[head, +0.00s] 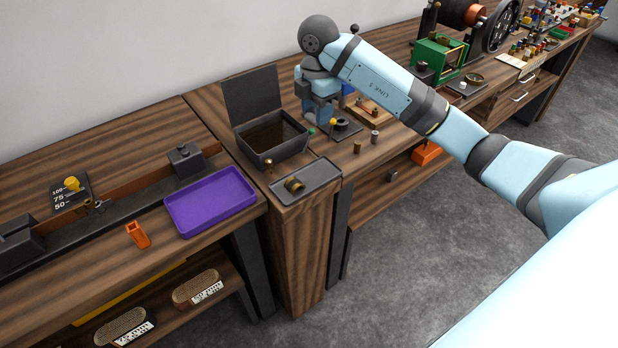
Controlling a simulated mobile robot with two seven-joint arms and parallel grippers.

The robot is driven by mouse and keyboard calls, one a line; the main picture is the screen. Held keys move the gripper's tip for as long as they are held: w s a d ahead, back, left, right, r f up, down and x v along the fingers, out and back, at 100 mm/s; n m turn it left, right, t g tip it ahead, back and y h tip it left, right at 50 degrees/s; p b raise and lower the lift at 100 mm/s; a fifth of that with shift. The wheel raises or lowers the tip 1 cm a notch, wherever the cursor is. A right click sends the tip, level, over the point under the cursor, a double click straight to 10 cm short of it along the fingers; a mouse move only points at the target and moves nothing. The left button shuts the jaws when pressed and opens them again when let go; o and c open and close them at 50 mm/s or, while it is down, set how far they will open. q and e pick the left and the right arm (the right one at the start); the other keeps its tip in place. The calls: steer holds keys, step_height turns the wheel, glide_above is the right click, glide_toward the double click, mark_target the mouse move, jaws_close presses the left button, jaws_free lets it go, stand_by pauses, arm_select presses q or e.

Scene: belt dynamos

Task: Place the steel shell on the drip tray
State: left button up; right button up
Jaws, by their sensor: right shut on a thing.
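My right gripper (318,92) is over the far part of the middle bench, just right of the open dark box. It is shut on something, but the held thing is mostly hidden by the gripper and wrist. I cannot tell whether it is the steel shell. A shallow grey tray (322,178) lies at the bench's front left corner, nearer than the gripper, with a dark and brass ring-shaped part (293,184) on it. I cannot tell for certain that this is the drip tray. My left gripper is not in view.
A purple tray (187,230), empty, lies on the left bench. Two small cylinders (374,137) stand right of the gripper. A green-framed machine (440,55) is farther right.

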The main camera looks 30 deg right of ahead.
glide_above(315, 175)
step_height(315, 175, down, 13)
steer(key=shift+r, duration=0.15)
steer(key=shift+f, duration=2.7)
steer(key=shift+f, duration=0.1)
steer(key=o, duration=0.8)
steer(key=shift+c, duration=0.2)
